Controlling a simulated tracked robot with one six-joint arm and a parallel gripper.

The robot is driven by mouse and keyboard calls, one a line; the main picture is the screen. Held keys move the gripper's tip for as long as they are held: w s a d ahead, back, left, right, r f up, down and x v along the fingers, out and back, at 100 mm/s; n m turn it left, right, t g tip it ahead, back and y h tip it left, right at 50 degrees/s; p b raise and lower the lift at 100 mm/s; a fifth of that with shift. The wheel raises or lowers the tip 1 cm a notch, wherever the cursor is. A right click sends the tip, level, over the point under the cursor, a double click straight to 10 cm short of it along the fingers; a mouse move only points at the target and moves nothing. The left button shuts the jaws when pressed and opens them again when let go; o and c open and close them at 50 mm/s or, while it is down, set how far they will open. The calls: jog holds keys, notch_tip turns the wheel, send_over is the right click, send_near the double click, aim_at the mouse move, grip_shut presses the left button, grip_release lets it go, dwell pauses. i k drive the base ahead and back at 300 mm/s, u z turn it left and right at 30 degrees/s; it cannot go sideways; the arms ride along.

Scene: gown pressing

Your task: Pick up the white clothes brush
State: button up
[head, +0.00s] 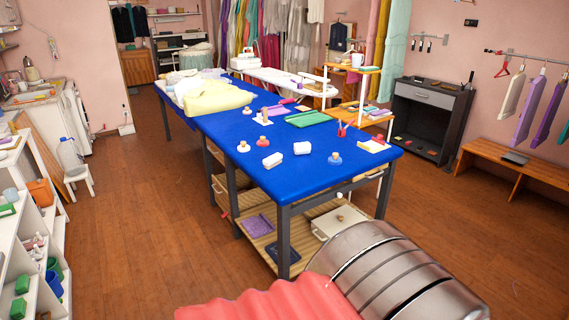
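Two small white block-like things lie on the blue-topped table, near its front edge: one white block (272,160) and a second white block (302,148) to its right and a little farther back. Either could be the white clothes brush; they are too small here to tell which, and no bristles can be made out. My gripper is not in view, so its opening and anything in it cannot be seen.
The blue table (220,137) also bears round-knobbed items, a green tray (307,119) and folded cloth (215,97). Shelves lie under it. White shelving (25,255) stands at the left, a low bench (500,163) at the right. The wooden floor (150,220) left of the table is clear.

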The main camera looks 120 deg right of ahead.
aim_at(270, 162)
jog(key=z, duration=3.9)
jog(key=i, duration=0.3)
jog(key=u, duration=0.35)
